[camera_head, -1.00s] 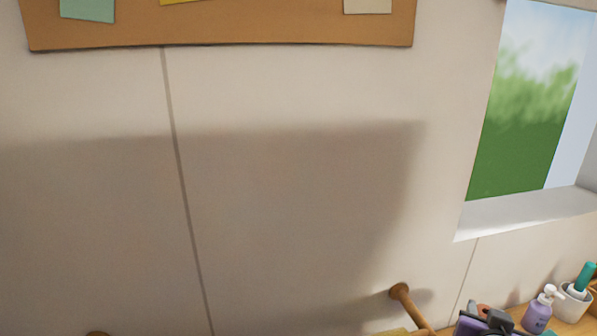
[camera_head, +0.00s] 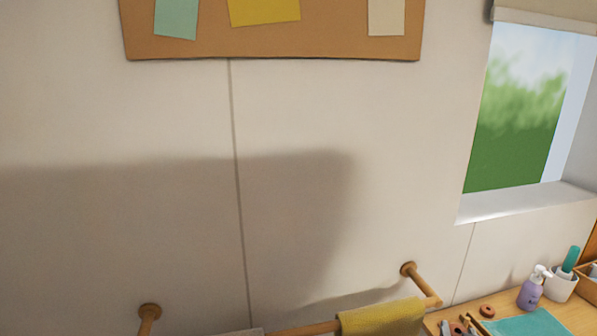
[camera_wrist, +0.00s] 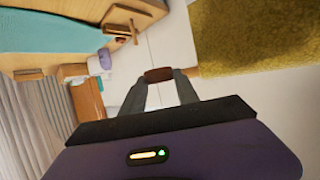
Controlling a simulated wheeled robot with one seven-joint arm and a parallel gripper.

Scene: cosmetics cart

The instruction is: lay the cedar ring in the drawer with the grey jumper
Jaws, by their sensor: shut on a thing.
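My gripper (camera_wrist: 159,88) shows in the wrist view with its two grey fingers shut on a small dark reddish-brown piece. This piece looks like the cedar ring (camera_wrist: 159,74) seen edge-on, held at the fingertips and clear of the surfaces around it. The gripper is not clearly visible in the head view. I see neither the drawer nor the grey jumper in either view.
A mustard towel (camera_head: 382,318) hangs on a wooden rail (camera_head: 305,329). The desk at right holds a brown ring-shaped piece (camera_head: 487,311), a teal mat (camera_head: 525,324), a purple pump bottle (camera_head: 531,291) and a white cup (camera_head: 560,284). A pinboard (camera_head: 270,43) is above.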

